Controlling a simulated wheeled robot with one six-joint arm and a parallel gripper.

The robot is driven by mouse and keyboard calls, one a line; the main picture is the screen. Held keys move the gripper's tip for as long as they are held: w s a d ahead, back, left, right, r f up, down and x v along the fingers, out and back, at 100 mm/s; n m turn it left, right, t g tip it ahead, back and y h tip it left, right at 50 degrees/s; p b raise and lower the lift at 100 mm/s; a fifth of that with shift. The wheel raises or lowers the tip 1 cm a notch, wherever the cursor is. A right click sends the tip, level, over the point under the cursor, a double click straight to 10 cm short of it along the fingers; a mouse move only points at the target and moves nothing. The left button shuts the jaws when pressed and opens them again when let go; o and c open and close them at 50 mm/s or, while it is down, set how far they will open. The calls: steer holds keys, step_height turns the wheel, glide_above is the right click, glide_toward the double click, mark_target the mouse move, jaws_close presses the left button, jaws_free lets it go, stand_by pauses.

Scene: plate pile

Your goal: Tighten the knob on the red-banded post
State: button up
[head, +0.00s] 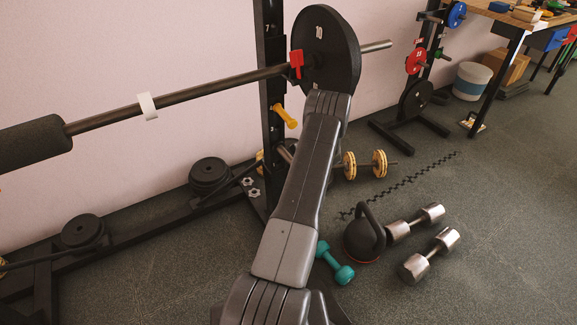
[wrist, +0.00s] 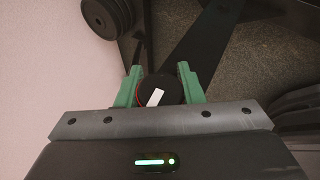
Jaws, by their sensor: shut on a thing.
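In the wrist view a round black knob (wrist: 173,84) with a white pointer mark sits between the green fingers of my gripper (wrist: 159,76). The fingers are closed on its two sides. A thin red edge shows at the knob's left side; I cannot tell whether it belongs to the knob or a band behind it. In the head view a black upright post (head: 271,75) of the rack stands behind my arm. My gripper, the knob and any red band on the lower post are hidden there by my arm.
A barbell (head: 200,92) with a black plate (head: 337,50) and a red clip (head: 296,63) crosses above. A yellow peg (head: 286,117) juts from the post. A kettlebell (head: 362,240), teal dumbbell (head: 340,270) and chrome dumbbells (head: 428,258) lie on the floor at right.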

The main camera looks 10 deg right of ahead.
steer(key=o, duration=1)
steer(key=shift+c, duration=0.2)
steer(key=p+v, duration=0.2)
steer(key=v, duration=1.1)
steer(key=shift+s+d+r, duration=0.15)
steer(key=shift+d+r, duration=0.05)
steer(key=shift+r, duration=0.1)
steer(key=b+x, duration=0.2)
steer(key=x, duration=1.2)
